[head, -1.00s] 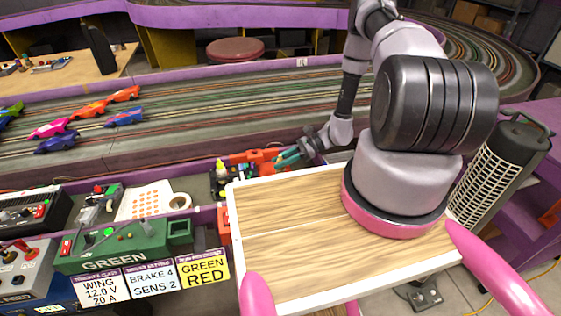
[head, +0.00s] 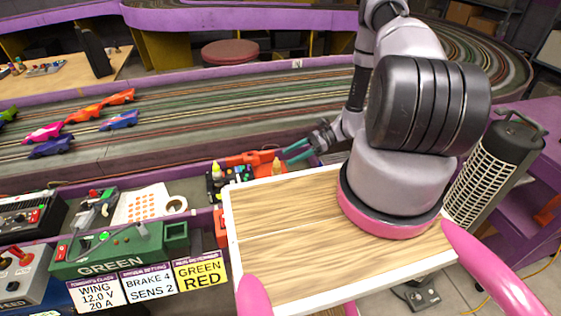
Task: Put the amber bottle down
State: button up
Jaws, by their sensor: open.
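The amber bottle (head: 277,167) shows as a small amber tip just beyond the far edge of my tray. Its lower part is hidden by the tray, so I cannot see what its base rests on. My gripper (head: 291,151), with teal fingers, is open just right of and above the bottle. The fingers look apart from the bottle and hold nothing.
My wooden tray (head: 285,243) covers the near middle. A bottle with a pale yellow top (head: 216,169) stands among small dark items to the left. An orange-red object (head: 249,160) lies behind. A green control box (head: 110,249) is at lower left.

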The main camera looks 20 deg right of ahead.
jog(key=v, duration=0.6)
notch_tip(320, 180, up, 32)
jog(key=w+a+n+h, duration=0.1)
jog(key=a+n+h, duration=0.2)
jog(key=n+h, duration=0.4)
jog(key=s+a+r+n+t+h, duration=0.1)
jog(key=s+r+n+t+h, duration=0.1)
jog(key=s+r, duration=0.7)
jog(key=s+a+r+n+t+h, duration=0.1)
jog(key=s+r+n+t, duration=0.3)
jog(key=s+r, duration=0.5)
notch_tip(320, 180, up, 4)
jog(key=shift+a+f+n+t+h, duration=0.2)
jog(key=shift+a+n+t+h, duration=0.15)
jog(key=shift+t+h, duration=0.3)
